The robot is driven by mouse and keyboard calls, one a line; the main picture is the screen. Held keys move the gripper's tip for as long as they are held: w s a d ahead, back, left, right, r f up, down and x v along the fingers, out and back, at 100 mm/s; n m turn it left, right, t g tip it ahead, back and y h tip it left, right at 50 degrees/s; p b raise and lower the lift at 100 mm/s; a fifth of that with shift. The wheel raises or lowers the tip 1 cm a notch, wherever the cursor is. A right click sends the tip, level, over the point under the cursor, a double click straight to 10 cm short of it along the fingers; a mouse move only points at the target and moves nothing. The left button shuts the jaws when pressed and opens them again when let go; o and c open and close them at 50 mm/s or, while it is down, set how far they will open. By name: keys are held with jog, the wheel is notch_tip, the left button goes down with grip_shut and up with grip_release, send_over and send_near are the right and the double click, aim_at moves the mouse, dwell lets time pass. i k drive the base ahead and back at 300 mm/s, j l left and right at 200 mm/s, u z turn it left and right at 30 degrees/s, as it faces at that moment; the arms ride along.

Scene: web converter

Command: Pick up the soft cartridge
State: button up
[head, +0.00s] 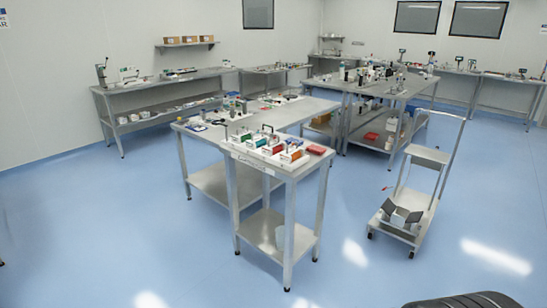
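Several small cartridge-like blocks stand in a row on the nearest steel table (282,167). I cannot tell at this size which one is the soft cartridge. A red flat piece (317,149) lies at the table's right corner. My gripper is not in view.
A steel trolley (421,158) with grey angled parts on its lower deck stands right of the table. A longer bench (190,130) adjoins behind. More benches line the walls. Blue floor (130,230) is clear in front and left.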

aim_at(296, 152)
jog(key=i+l+u, duration=0.3)
jog(key=i, duration=0.65)
jog(key=i+l+u, duration=0.25)
jog(key=i+l, duration=0.4)
jog(key=i, duration=0.25)
jog(key=i+l+u, duration=0.3)
jog(key=i+l, duration=0.45)
jog(key=i, duration=0.1)
